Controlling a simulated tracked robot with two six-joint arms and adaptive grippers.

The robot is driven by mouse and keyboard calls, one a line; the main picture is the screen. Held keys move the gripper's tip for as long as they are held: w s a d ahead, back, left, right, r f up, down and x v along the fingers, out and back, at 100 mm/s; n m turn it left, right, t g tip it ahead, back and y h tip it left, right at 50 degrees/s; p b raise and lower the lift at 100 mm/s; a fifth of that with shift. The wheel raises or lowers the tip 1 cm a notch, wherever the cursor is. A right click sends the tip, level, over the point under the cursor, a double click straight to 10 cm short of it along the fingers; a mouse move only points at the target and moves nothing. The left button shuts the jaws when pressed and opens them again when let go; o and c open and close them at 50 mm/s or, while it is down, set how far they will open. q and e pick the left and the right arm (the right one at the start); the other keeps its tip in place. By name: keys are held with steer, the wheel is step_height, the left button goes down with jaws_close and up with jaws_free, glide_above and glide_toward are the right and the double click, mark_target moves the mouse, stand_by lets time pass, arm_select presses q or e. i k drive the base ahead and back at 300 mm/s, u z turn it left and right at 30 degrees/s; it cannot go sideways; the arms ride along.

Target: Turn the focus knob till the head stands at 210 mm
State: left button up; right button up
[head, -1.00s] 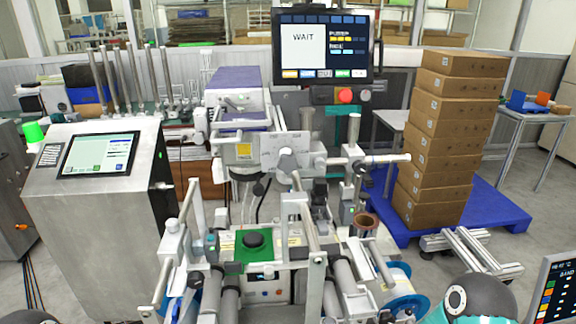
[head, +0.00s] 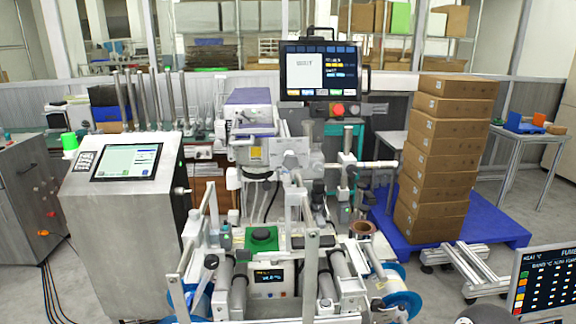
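The machine with the purple-topped head unit (head: 248,108) stands in the middle of the head view. A dark round knob-like part (head: 264,236) sits on a green plate at its front. A small dark display (head: 270,277) is below it, its digits too small to read surely. Other small dark round parts show on the machine's frame, and I cannot tell which one is the focus knob. The head's height in mm cannot be read. Neither of my grippers is in view.
A control console (head: 125,205) stands at left. A hanging screen (head: 320,70) with a red button below it is behind the machine. Stacked cartons (head: 437,160) stand on a blue pallet (head: 400,233) at right. A dark screen (head: 545,283) is at lower right, near a metal frame (head: 465,258).

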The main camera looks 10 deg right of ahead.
mark_target(290, 160)
steer(key=z, duration=0.75)
steer(key=i, duration=0.15)
steer(key=u, duration=2.7)
steer(key=k, duration=1.6)
steer(key=z, duration=1.35)
steer(key=i, duration=1.05)
